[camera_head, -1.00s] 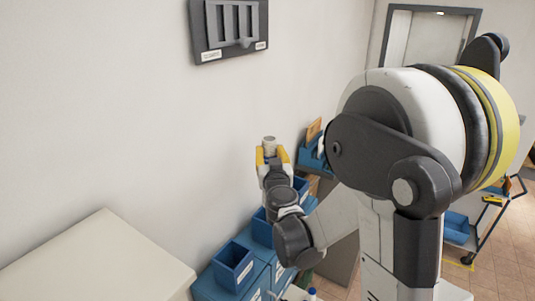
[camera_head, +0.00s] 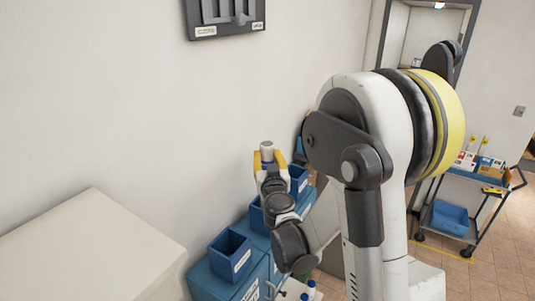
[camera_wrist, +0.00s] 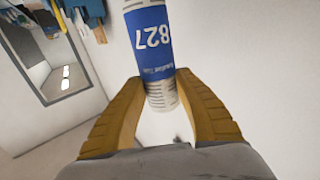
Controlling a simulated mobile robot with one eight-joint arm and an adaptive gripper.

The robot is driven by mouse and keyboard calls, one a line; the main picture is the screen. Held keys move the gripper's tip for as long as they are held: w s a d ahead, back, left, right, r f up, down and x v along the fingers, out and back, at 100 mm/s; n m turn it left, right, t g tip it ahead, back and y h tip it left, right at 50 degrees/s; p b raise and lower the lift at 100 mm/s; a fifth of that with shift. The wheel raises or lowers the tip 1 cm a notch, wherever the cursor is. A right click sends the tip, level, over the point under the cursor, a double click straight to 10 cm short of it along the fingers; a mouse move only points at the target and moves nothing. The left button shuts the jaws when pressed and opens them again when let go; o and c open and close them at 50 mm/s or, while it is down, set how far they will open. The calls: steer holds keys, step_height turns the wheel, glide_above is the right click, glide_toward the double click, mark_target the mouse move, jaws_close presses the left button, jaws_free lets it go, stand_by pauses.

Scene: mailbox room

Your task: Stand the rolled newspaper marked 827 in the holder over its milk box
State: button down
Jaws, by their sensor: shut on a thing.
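The rolled newspaper (camera_wrist: 153,42) has a blue band marked 827, upside down in the wrist view. My gripper (camera_wrist: 158,92) is shut on it, with a yellow finger on each side. In the head view my gripper (camera_head: 268,160) is raised near the wall, and the top of the newspaper (camera_head: 267,147) shows between the fingers. Blue open-topped holders stand below on blue boxes: one at the front (camera_head: 231,256) with a white label, and others (camera_head: 298,178) farther back, partly hidden by my arm. I cannot read their numbers.
A cream cabinet top (camera_head: 90,250) fills the lower left. A dark rack (camera_head: 225,14) hangs on the wall above. Small bottles (camera_head: 309,290) stand at the bottom edge. A blue cart (camera_head: 470,190) with items and a blue bin stands at the right on the tiled floor.

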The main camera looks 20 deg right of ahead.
steer(key=shift+f+b, duration=2.55)
steer(key=shift+f, duration=0.35)
steer(key=c, duration=0.9)
jaws_free()
steer(key=v, duration=0.7)
steer(key=shift+s+a, duration=0.1)
steer(key=shift+s, duration=0.1)
